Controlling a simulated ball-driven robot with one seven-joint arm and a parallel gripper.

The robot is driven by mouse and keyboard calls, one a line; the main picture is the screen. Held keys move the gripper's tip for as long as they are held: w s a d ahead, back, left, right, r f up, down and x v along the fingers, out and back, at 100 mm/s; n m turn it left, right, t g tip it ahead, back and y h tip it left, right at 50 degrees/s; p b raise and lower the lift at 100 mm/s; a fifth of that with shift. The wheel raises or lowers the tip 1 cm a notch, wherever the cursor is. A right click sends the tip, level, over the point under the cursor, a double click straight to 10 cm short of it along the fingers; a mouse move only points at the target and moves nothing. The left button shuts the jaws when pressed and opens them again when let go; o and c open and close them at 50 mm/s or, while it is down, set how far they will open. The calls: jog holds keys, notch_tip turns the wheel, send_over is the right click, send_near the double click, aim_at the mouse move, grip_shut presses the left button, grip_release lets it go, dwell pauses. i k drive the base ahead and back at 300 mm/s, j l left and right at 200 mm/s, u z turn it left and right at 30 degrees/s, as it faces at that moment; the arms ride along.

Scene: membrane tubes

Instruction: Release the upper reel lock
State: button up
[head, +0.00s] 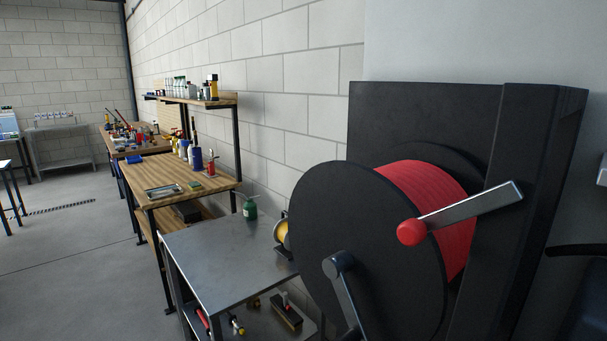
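A large reel with a black round flange (345,225) and red wound material (430,195) is mounted on a black cabinet (425,115) at the right. A flat grey metal lever (472,205) with a red ball knob (411,232) reaches from the cabinet's right part, down and left across the red winding, its knob by the flange's edge. A dark crank handle (340,285) sits on the flange's face. The reel's lower part is cut off by the frame. My gripper is not in view.
A grey metal table (225,245) stands left of the reel, with a green bottle (250,208) and a yellow spool (281,232) on it. Wooden workbenches (170,172) line the block wall behind. The floor (70,260) at the left is clear. A dark object (585,290) shows at the right edge.

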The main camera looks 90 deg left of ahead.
aim_at(412, 233)
jog(key=k+u, duration=0.1)
jog(key=u, duration=1.3)
